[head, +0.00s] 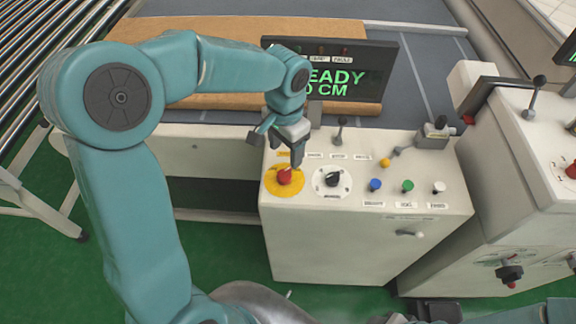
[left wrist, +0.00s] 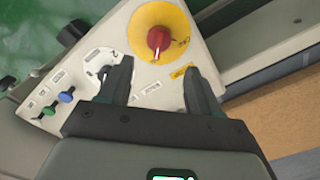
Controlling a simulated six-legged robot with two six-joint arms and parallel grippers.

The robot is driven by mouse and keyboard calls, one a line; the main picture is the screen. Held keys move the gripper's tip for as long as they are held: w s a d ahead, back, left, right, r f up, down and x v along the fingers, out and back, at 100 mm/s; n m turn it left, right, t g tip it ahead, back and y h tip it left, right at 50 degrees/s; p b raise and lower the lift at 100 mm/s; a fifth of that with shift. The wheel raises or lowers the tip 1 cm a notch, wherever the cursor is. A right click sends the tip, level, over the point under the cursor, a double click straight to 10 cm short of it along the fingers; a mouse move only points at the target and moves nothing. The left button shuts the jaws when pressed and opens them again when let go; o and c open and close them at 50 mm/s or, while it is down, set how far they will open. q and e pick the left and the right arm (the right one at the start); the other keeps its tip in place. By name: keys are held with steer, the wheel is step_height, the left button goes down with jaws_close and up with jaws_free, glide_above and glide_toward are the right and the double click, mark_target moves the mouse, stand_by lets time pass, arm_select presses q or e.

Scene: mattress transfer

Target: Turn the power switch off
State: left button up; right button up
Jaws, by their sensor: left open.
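A red knob (head: 285,177) on a round yellow plate (head: 271,187) sits at the left of the cream control box's sloped top. Beside it is a black rotary knob (head: 333,179) on a white dial; I cannot read which is labelled as the power switch. My left gripper (head: 296,160) points down just behind the red knob, seemingly above the panel. In the left wrist view, its open, empty fingers (left wrist: 158,70) lie either side below the red knob (left wrist: 158,39), apart from it. The white dial (left wrist: 101,60) is partly covered by one finger.
Blue (head: 375,184), green (head: 407,186) and white (head: 438,187) buttons are right of the dial. Small levers (head: 340,128) stand behind. A display (head: 335,77) reading "READY" rises behind the panel. A second cream machine (head: 510,170) stands at right.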

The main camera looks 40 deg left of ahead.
mark_target(286, 170)
arm_select(q)
step_height(286, 170, down, 8)
steer(key=shift+d, duration=0.1)
steer(key=shift+s+d+r, duration=0.1)
steer(key=shift+s, duration=0.25)
steer(key=shift+w, duration=0.25)
steer(key=c, duration=0.8)
steer(key=shift+c, duration=1)
